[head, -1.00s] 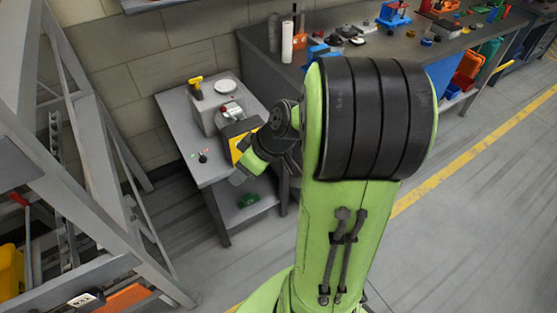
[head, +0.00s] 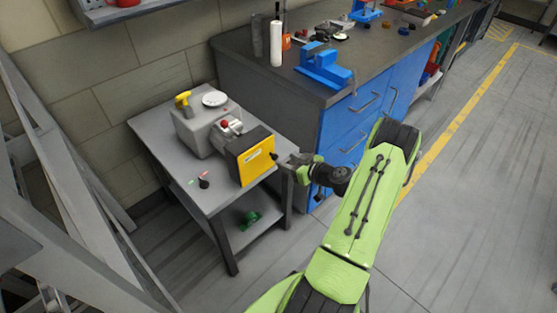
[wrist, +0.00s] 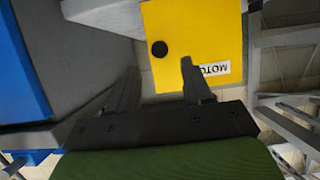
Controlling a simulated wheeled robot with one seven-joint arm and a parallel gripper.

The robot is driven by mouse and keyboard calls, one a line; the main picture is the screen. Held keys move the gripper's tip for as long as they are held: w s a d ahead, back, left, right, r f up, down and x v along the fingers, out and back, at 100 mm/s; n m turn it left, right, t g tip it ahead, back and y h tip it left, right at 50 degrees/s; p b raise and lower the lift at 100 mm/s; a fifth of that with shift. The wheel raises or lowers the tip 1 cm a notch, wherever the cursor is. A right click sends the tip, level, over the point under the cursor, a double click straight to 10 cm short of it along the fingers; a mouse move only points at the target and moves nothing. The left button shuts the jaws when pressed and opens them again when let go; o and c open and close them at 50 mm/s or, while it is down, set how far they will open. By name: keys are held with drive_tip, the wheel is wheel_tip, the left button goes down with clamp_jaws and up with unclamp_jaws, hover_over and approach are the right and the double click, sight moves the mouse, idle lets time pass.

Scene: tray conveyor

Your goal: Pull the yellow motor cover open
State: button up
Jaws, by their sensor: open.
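The yellow motor cover (head: 257,161) is the upright front face of a dark box on the small grey table in the head view. It looks shut against the box. In the wrist view the yellow cover (wrist: 192,45) fills the upper middle, with a round black knob (wrist: 160,48) and a white label reading "MOTO", upside down. My gripper (head: 283,160) is just right of the cover in the head view. In the wrist view my gripper (wrist: 160,75) is open, its two fingers apart below the knob. Nothing shows between the fingers. Whether a finger touches the cover is unclear.
The cover's machine has a grey housing (head: 200,132) with a yellow handle and a white disc on top. A small black knob (head: 204,182) sits on the grey table (head: 160,137). A workbench with blue drawers (head: 347,124) stands close behind my gripper. Open floor lies right.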

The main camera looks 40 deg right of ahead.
sight(276, 157)
drive_tip(key=x, duration=0.6)
drive_tip(key=shift+b, duration=0.3)
clamp_jaws()
